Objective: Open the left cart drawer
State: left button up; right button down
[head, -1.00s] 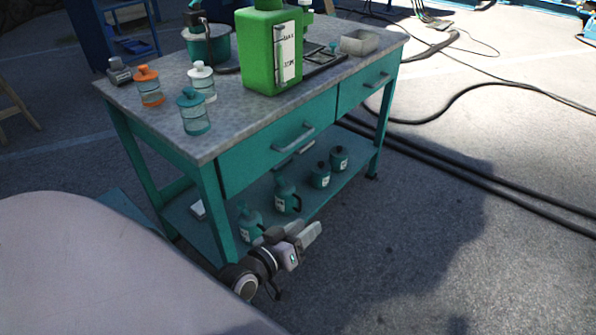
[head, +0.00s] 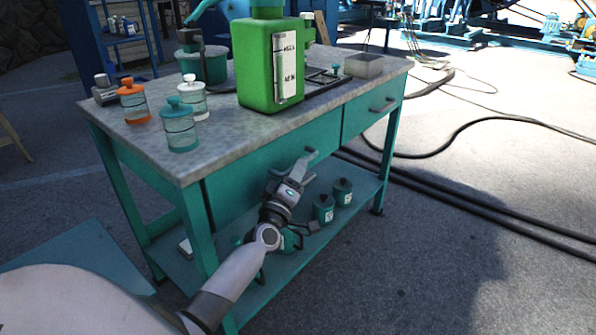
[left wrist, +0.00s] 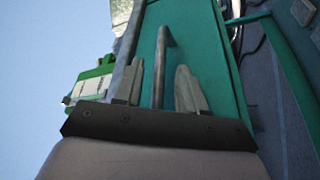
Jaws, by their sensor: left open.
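The left cart drawer (head: 238,176) is a wide teal front under the grey top and looks shut. Its grey bar handle (head: 312,154) is partly hidden behind my left gripper (head: 297,172). In the left wrist view the handle (left wrist: 162,45) runs lengthwise between the two spread fingers of my left gripper (left wrist: 159,72), with gaps visible on both sides. My left gripper is open. Whether the bar is fully inside the jaws in depth is hard to tell. My right gripper is not in view.
On the cart top (head: 225,135) stand a green canister (head: 258,65), several lidded jars and a grey tray (head: 363,65). The right drawer (head: 368,112) looks shut. Teal containers stand on the lower shelf (head: 300,255). Black cables (head: 480,213) lie right of the cart.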

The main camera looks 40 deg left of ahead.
pick_arm(q)
jog(key=shift+x, duration=1.05)
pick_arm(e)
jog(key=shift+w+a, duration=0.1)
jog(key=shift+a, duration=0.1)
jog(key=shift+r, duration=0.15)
pick_arm(q)
grip_shut()
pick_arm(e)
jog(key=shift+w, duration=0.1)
